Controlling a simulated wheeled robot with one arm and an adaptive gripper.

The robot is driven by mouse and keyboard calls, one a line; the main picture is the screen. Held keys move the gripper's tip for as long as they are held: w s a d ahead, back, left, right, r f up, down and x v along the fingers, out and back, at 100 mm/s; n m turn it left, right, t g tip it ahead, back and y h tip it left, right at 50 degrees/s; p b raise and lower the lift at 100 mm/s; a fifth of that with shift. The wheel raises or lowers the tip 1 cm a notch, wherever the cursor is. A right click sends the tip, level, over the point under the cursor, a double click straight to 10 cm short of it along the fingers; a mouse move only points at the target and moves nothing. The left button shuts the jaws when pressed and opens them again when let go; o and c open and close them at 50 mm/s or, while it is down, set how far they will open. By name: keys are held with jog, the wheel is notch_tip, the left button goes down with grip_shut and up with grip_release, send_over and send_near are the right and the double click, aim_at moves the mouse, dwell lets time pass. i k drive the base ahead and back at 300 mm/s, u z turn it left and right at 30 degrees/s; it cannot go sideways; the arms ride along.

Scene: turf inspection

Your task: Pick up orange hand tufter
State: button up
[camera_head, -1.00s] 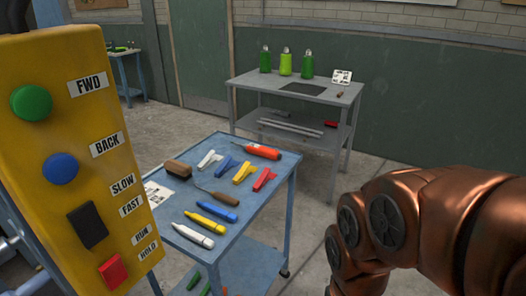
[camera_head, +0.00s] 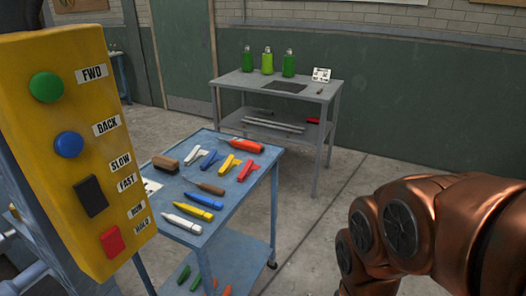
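An orange-red tool (camera_head: 245,145), which looks like the orange hand tufter, lies at the far edge of the blue cart's top (camera_head: 226,205). It is lengthwise across that edge, with a darker end to the right. Nothing covers it. My copper-coloured arm fills the lower right of the view, to the right of the cart and apart from it. My gripper is out of view, so its state does not show.
The cart top also holds a brush (camera_head: 166,163), several coloured clips and markers. Its lower shelf holds green and orange items. A yellow control box (camera_head: 75,150) blocks the left. A grey bench (camera_head: 318,98) with green bottles stands behind. Floor right of the cart is clear.

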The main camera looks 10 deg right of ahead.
aim_at(236, 142)
jog(key=z, duration=0.45)
jog(key=k, duration=0.95)
jog(key=z, duration=0.35)
jog(key=i, duration=1.4)
jog(key=u, duration=1.1)
jog(key=i, duration=0.95)
jog(key=u, duration=1.2)
jog(key=i, duration=0.2)
jog(key=u, duration=0.2)
